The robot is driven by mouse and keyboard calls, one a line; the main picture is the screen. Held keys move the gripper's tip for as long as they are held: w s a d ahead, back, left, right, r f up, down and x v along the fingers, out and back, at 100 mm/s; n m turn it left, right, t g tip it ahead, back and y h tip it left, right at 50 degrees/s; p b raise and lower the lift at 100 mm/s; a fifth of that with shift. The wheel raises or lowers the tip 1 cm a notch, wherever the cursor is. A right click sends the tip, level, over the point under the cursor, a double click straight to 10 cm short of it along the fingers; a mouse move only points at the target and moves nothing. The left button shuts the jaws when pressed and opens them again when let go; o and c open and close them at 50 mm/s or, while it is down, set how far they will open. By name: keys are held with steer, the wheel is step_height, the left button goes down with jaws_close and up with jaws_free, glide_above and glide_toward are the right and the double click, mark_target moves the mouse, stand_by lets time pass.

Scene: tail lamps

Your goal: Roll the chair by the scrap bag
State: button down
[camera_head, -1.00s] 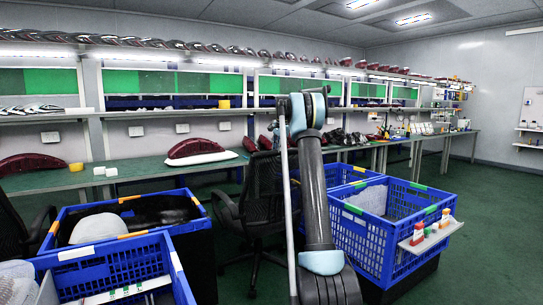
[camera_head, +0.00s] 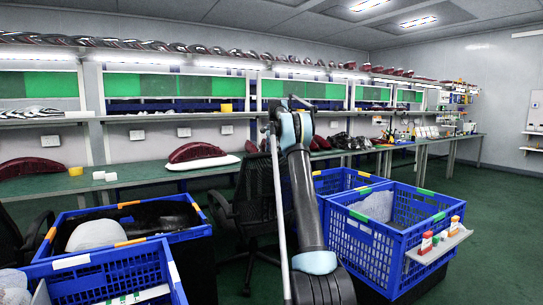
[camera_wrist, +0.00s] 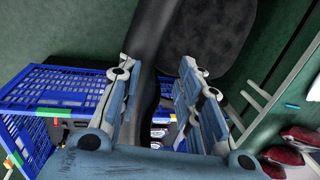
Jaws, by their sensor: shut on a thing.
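A black mesh office chair (camera_head: 255,188) stands in the middle of the head view, partly hidden behind my arm, between the blue crates and the workbench. My gripper (camera_wrist: 156,72) shows in the wrist view, its two fingers closed on a dark upright part of the chair (camera_wrist: 152,38). A rounded black part of the chair shows just beyond the right finger. In the head view the gripper is hidden behind my arm. A pale rounded bag (camera_head: 95,234) lies in a blue crate at the left; I cannot tell whether it is the scrap bag.
Blue crates stand close on the left (camera_head: 120,272) and right (camera_head: 370,250). A side shelf with small bottles (camera_head: 438,242) juts from the right crate. A second dark chair (camera_head: 14,240) is at the left edge. The workbench (camera_head: 130,181) runs behind. Green floor (camera_head: 485,225) is open at right.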

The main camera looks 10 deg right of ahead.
steer(key=shift+w+a, duration=0.2)
steer(key=shift+a, duration=0.15)
steer(key=c, duration=1.1)
jaws_free()
steer(key=shift+a+f, duration=0.1)
steer(key=shift+r, duration=0.2)
steer(key=shift+s+d+r, duration=0.1)
steer(key=shift+s+r, duration=0.1)
steer(key=shift+r, duration=0.95)
steer(key=shift+s+d+r, duration=0.1)
steer(key=shift+s+r, duration=0.1)
steer(key=shift+r, duration=0.95)
steer(key=shift+s+d+r, duration=0.1)
steer(key=shift+s+r, duration=0.1)
steer(key=shift+r, duration=0.95)
